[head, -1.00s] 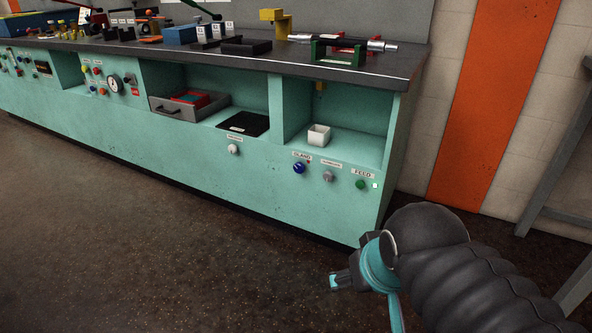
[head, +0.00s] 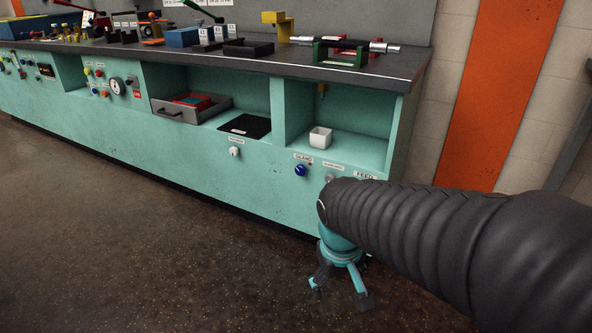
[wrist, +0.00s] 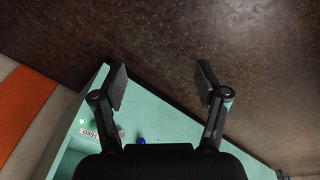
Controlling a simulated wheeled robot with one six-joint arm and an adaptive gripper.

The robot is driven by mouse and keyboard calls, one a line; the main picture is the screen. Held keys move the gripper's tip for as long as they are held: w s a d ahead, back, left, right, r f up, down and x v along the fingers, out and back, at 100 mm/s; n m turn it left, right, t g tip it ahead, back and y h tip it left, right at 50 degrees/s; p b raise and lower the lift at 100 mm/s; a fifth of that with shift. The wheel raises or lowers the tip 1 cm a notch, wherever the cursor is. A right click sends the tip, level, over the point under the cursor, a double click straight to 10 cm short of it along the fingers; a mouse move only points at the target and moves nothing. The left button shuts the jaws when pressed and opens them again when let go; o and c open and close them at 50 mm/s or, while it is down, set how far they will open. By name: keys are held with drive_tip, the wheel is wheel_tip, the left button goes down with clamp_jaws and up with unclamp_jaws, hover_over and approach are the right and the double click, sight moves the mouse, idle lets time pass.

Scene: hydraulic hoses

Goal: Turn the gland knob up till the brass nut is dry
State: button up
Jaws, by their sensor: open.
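The blue gland knob (head: 300,170) sits on the teal bench front under its GLAND label; it also shows small in the wrist view (wrist: 141,140). A small brass piece (head: 322,89), likely the brass nut, hangs at the top of the right-hand bay. It is too small to tell wet from dry. A white cup (head: 320,137) stands below it. My gripper (head: 340,292) is open and empty, pointing down in front of the bench, lower and right of the gland knob and apart from it. Its spread fingers (wrist: 162,76) hold nothing.
A green button (wrist: 93,123) by the FEED label is hidden behind my arm in the head view. A white knob (head: 235,151) is left of the gland knob. The benchtop (head: 260,66) overhangs the bays. The floor (head: 150,240) in front is clear.

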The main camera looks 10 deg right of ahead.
drive_tip(key=w+d+f+n+g+h+b, duration=0.1)
drive_tip(key=w+f+n+h, duration=0.25)
drive_tip(key=w+f, duration=0.35)
drive_tip(key=w+d+f+n+h, duration=0.1)
drive_tip(key=w+f+n+h, duration=0.3)
drive_tip(key=w, duration=0.5)
drive_tip(key=n+t+h+b, duration=0.1)
drive_tip(key=n+t+h, duration=0.1)
drive_tip(key=n+t, duration=1.45)
approach(299, 171)
drive_tip(key=w+d+n, duration=0.1)
drive_tip(key=w, duration=0.1)
drive_tip(key=w+d+r+n+g, duration=0.1)
drive_tip(key=w+d, duration=0.1)
drive_tip(key=w, duration=0.1)
drive_tip(key=w+d+g, duration=0.1)
drive_tip(key=w+d, duration=0.1)
drive_tip(key=w, duration=0.1)
drive_tip(key=shift+w+d+r+n+g, duration=0.2)
drive_tip(key=shift+w+r+n+g, duration=0.05)
drive_tip(key=shift+r+n, duration=0.15)
drive_tip(key=shift+c, duration=0.2)
drive_tip(key=c, duration=1.1)
